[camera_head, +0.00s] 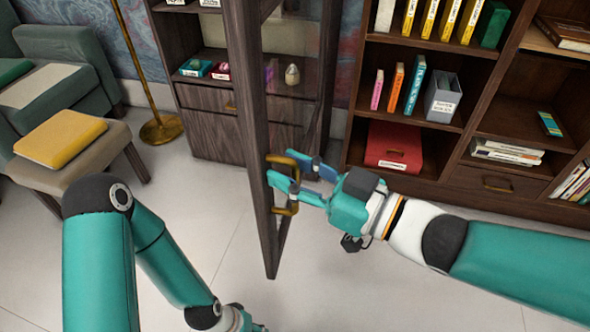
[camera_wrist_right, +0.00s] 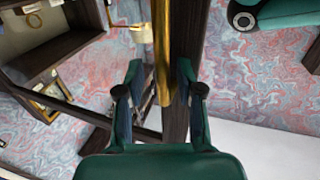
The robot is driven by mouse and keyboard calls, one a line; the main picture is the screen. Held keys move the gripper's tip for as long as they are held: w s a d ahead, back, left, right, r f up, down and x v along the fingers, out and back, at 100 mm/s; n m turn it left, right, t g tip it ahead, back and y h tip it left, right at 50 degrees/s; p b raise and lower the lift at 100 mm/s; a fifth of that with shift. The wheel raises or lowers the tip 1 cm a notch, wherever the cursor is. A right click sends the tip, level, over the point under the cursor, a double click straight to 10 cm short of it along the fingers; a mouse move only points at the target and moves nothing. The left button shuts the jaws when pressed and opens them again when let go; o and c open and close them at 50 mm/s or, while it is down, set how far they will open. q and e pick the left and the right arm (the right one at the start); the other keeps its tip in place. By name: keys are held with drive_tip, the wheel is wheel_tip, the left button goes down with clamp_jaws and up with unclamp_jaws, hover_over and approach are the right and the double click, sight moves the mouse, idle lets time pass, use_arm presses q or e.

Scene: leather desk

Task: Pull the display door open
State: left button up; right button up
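The display door (camera_head: 262,130) is a dark wooden frame with a clear pane, and it stands swung out from the display cabinet (camera_head: 215,125). Its brass handle (camera_head: 283,209) is on the face towards my right gripper. My right gripper (camera_head: 287,170) is at the handle, with its teal fingers spread apart on either side of it. In the right wrist view the handle (camera_wrist_right: 162,45) runs between the open fingers (camera_wrist_right: 160,75), with gaps that look small; I cannot tell whether either finger touches it. My left arm is low at the left, and its gripper fingers lie outside the frame.
A bookcase (camera_head: 455,140) with books and a red box (camera_head: 393,147) stands at the right. A stool with a yellow cushion (camera_head: 60,138), an armchair (camera_head: 55,75) and a brass lamp stand (camera_head: 160,128) are at the left. The pale floor around the door is clear.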

drive_tip(key=shift+s, duration=0.15)
drive_tip(key=shift+s+d, duration=0.15)
drive_tip(key=shift+d, duration=0.2)
drive_tip(key=v, duration=1.1)
drive_tip(key=shift+d+f, duration=0.15)
